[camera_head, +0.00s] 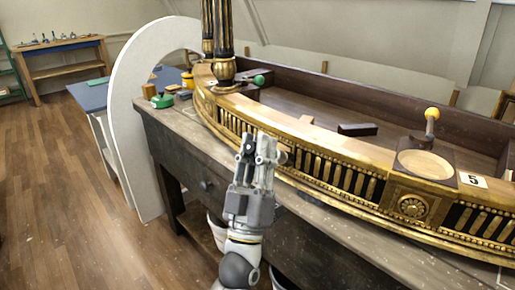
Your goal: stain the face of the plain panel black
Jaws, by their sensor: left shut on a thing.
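My left gripper (260,146) reaches up from the bottom centre to the front of the gilt console's curved frieze (325,168). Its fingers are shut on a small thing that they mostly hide. I cannot tell what it is, or whether it touches the frieze. A pale patch shows just right of the fingertips; I cannot tell whether it is part of the held thing or of the frieze. The frieze has openwork sections and a rosette block (412,206). I cannot pick out the plain panel for sure. My right gripper is not in view.
The console lies on a dark workbench (200,150). A white arched board (125,110) stands left. Floor at left is open.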

